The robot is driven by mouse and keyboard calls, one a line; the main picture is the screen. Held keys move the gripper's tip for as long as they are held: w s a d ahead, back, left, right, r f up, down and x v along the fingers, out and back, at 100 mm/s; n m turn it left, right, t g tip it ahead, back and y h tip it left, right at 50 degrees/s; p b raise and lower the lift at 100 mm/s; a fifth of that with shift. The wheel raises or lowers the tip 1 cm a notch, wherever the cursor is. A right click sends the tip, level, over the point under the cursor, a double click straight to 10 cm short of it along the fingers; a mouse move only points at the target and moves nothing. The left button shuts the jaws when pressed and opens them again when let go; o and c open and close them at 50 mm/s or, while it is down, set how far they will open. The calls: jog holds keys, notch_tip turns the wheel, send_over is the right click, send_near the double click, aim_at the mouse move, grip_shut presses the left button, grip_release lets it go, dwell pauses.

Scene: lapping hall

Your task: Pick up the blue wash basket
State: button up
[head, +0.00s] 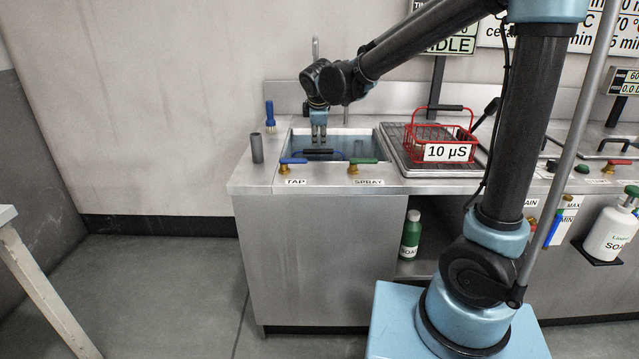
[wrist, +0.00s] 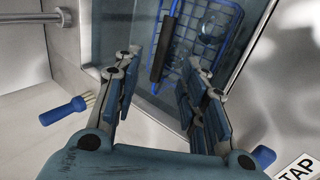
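The blue wash basket (wrist: 193,47) sits low in the sink, a wire frame with a raised dark handle (wrist: 162,50). The dark handle also shows in the head view (head: 318,152) just below my gripper (head: 319,140); most of the basket is hidden by the sink's front edge. In the wrist view my gripper (wrist: 163,62) has its two fingers spread apart with nothing between the pads that I can see held. The handle appears in the gap beyond the fingertips. I cannot tell whether they touch it.
A red wire basket (head: 462,136) labelled 10 µS stands on the drainboard right of the sink. A blue brush (head: 270,117) and a grey cylinder (head: 257,148) stand left of the sink. Blue TAP (head: 293,161) and green SPRAY (head: 362,161) handles line the front edge.

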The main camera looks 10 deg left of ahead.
aim_at(318, 150)
jog(key=shift+s+x, duration=0.1)
jog(key=shift+x, duration=2.75)
jog(key=shift+s+x, duration=0.15)
jog(key=shift+x, duration=2.7)
jog(key=shift+a+f, duration=0.1)
jog(key=shift+a, duration=0.05)
grip_shut()
